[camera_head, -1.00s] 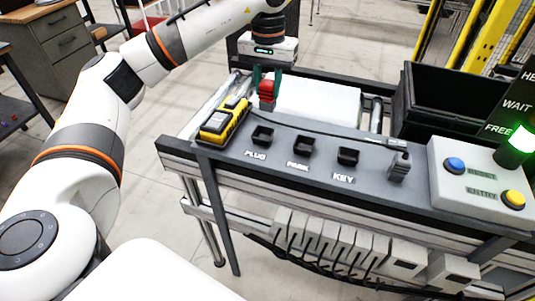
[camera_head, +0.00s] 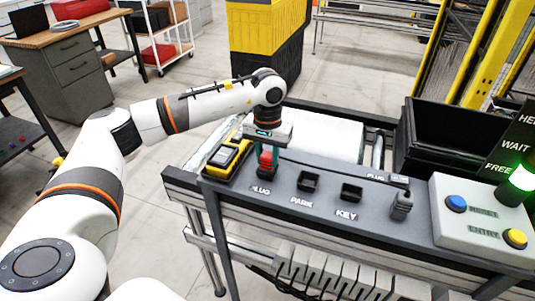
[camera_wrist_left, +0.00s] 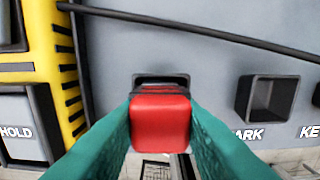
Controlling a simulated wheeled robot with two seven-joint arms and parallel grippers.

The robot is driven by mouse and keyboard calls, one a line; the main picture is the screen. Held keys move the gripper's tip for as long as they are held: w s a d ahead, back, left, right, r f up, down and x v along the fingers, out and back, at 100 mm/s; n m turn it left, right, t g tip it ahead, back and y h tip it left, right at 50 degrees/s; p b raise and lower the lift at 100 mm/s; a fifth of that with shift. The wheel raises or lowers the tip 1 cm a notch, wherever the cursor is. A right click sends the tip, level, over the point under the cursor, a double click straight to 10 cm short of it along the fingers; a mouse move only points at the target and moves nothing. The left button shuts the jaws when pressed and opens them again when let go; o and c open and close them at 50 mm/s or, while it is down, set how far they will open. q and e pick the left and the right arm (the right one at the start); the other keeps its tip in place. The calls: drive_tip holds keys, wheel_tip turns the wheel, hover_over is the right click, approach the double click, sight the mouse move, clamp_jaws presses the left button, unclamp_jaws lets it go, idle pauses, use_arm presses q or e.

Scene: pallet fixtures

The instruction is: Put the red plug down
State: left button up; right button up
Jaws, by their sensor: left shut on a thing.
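The red plug (camera_head: 265,160) is between the teal fingers of my left gripper (camera_head: 266,163), which is shut on it. In the left wrist view the red plug (camera_wrist_left: 160,122) fills the space between the fingertips. The socket marked PLUG (camera_wrist_left: 160,80) lies directly beyond the plug, its far rim showing. The plug's dark end is at this socket's opening; I cannot tell how deep it sits. The gripper and plug hide most of this socket in the head view. My right gripper is not in view.
The PARK socket (camera_head: 308,181) and KEY socket (camera_head: 350,192) look empty. A yellow and black device (camera_head: 228,158) stands close left of the gripper. A grey post-like part (camera_head: 402,205) and a button box (camera_head: 484,220) are to the right. A dark cable (camera_wrist_left: 200,22) crosses the panel behind.

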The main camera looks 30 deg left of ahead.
sight(268, 154)
use_arm(q)
drive_tip(key=shift+f, duration=0.1)
drive_tip(key=o, duration=0.9)
drive_tip(key=shift+o, duration=0.4)
drive_tip(key=shift+r, duration=0.3)
wheel_tip(268, 154, up, 12)
drive_tip(key=b, duration=0.3)
drive_tip(key=shift+f, duration=0.15)
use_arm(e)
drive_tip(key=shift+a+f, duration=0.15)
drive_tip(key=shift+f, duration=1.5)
use_arm(q)
drive_tip(key=shift+s+d+f, duration=0.1)
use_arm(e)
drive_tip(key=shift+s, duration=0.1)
